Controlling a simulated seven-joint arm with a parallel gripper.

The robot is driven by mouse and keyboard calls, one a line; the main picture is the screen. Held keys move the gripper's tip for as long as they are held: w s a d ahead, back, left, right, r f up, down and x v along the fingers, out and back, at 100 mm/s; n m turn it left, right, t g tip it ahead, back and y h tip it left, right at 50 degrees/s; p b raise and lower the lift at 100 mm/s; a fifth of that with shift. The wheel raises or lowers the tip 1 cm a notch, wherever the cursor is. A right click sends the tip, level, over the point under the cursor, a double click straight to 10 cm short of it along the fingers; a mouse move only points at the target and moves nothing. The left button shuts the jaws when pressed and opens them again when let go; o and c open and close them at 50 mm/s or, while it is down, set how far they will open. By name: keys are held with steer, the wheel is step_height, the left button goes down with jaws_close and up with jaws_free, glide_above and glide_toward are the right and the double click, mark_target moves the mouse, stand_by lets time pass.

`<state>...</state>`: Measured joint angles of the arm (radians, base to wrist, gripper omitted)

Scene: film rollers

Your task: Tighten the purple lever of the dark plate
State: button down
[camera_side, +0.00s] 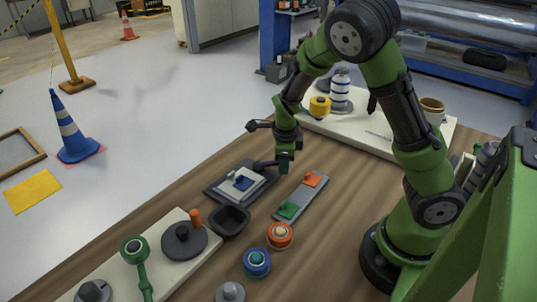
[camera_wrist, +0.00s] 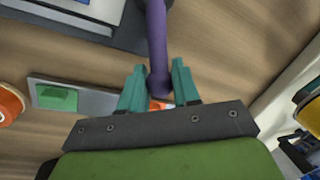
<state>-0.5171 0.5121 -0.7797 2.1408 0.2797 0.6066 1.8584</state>
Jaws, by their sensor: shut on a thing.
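The dark plate (camera_side: 217,192) lies on the wooden table, with a light block and a blue piece on top. Its purple lever (camera_side: 262,166) sticks out to the right, towards my gripper (camera_side: 284,165). In the wrist view the purple lever (camera_wrist: 157,35) comes down from the top, and its rounded end lies between the two teal fingers of my gripper (camera_wrist: 158,68). The fingers are shut on the lever near that end. Part of the dark plate (camera_wrist: 75,25) shows at the upper left of the wrist view. The lever's pivot is not clear in either view.
A grey strip (camera_side: 300,198) with a green and an orange square lies just right of the plate. A black bowl (camera_side: 230,220) stands in front. Orange (camera_side: 279,235) and blue (camera_side: 257,262) round pieces stand nearer. A pale board (camera_side: 365,135) with several items is behind.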

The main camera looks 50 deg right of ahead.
stand_by(0.4)
steer(key=c, duration=0.8)
jaws_free()
steer(key=shift+c, duration=0.2)
steer(key=shift+r, duration=0.1)
step_height(320, 180, up, 16)
steer(key=s+a, duration=0.1)
steer(key=a, duration=0.1)
steer(key=shift+s+a+r, duration=0.2)
steer(key=shift+s+a, duration=0.2)
